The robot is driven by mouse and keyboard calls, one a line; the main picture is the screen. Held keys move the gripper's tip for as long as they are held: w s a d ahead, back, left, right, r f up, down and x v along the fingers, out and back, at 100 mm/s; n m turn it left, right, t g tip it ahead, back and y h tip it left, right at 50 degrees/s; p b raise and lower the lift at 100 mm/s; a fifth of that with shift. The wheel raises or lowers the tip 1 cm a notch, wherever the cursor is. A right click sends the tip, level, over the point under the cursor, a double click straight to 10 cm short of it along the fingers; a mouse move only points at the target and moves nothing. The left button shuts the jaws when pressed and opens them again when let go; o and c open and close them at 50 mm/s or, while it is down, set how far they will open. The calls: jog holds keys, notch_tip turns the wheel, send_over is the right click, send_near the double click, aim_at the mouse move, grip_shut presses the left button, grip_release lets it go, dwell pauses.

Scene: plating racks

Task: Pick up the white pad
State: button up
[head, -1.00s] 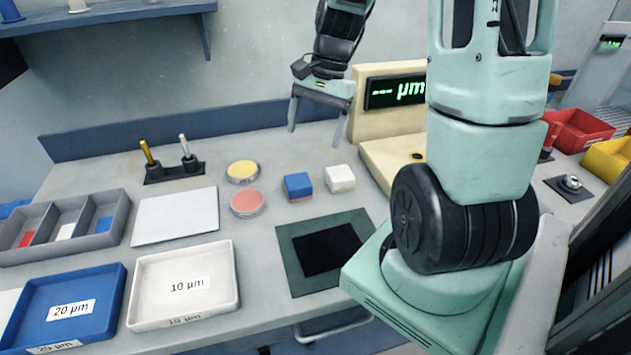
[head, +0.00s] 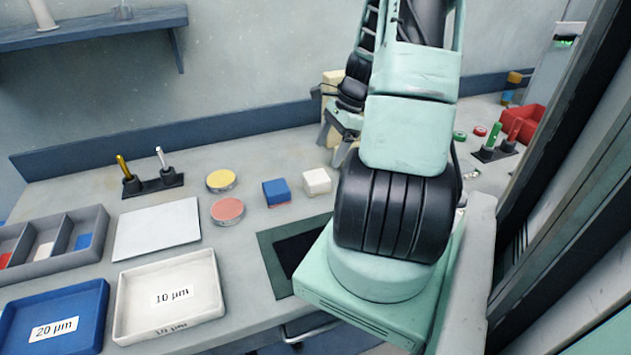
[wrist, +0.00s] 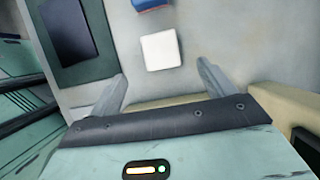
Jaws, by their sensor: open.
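The white pad (head: 317,181) is a small white block with a cream side, lying on the bench beside a blue pad (head: 276,192) with a red base. In the wrist view the white pad (wrist: 161,51) lies just beyond the fingertips, roughly centred between them and apart from both. My gripper (wrist: 162,76) is open and empty. In the head view my gripper (head: 335,142) is behind the white pad and slightly right, partly hidden by my arm. The blue pad is cut off at the wrist view's top edge (wrist: 150,4).
Yellow (head: 221,180) and pink (head: 227,210) round tins stand left of the pads. A dark green mat (head: 265,250) lies in front, partly behind my arm. A white tray (head: 215,305), blue tray (head: 98,335) and grey divided box (head: 100,225) are at left. A cream block (wrist: 285,105) borders the right finger.

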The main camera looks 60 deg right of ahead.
aim_at(317, 176)
jog(key=p+x, duration=0.1)
jog(key=x, duration=0.9)
jog(key=shift+p, duration=0.4)
jog(key=c, duration=1.1)
notch_tip(317, 176, up, 10)
jog(key=shift+r+b, duration=0.1)
jog(key=shift+b, duration=0.5)
